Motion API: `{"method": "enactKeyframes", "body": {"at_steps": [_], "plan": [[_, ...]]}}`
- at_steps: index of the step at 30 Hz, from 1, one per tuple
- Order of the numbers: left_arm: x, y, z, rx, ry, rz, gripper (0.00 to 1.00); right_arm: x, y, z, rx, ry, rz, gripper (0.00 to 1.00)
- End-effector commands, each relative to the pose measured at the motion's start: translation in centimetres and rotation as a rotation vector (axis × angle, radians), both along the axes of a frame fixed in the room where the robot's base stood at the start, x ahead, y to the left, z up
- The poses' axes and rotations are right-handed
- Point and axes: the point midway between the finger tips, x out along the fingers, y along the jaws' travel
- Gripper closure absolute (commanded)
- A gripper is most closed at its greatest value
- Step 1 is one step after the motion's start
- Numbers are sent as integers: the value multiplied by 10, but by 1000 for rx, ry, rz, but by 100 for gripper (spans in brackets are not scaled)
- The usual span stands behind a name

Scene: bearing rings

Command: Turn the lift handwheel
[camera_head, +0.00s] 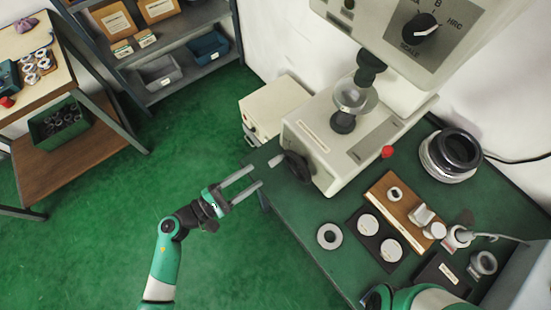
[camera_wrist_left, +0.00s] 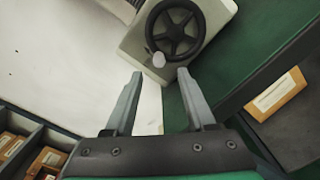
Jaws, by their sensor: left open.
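The lift handwheel (camera_head: 297,168) is a black spoked wheel on the front of the pale hardness tester (camera_head: 333,142). A light crank knob (camera_head: 276,160) sticks out from its rim. In the left wrist view the handwheel (camera_wrist_left: 174,32) is ahead, with its knob (camera_wrist_left: 159,59) just beyond and between my fingertips. My left gripper (camera_head: 255,176) is open and empty, a short way left of the wheel, its fingers pointing toward it and apart from it.
A metal ring (camera_head: 329,236) lies on the green bench. A black tray with two white discs (camera_head: 368,224), a wooden block (camera_head: 408,212) and stacked rings (camera_head: 450,155) lie to the right. A cream box (camera_head: 273,107) stands behind the wheel. The green floor around my left arm is free.

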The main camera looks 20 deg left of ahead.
Motion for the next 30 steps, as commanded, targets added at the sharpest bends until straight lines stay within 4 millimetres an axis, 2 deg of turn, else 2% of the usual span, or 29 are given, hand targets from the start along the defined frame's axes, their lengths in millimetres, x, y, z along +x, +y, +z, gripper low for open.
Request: {"method": "enactKeyframes", "body": {"at_steps": [3,9,13,21,23,30], "plan": [[25,-16,0,0,-3,-7,45,0,0,-3,0,0,-1,100],[59,-33,0,-1,-2,-3,45,0,0,-7,-1,0,-2,100],[69,-38,0,-2,-1,-1,45,0,0,-8,-1,-1,-3,100],[71,-39,1,-2,0,1,45,0,-1,-8,-1,-1,-4,100],[71,-39,1,-2,0,1,54,0,-1,-8,-1,-1,-4,100],[71,-39,1,-2,0,1,97,0,-1,-8,-1,-1,-4,100]]}}
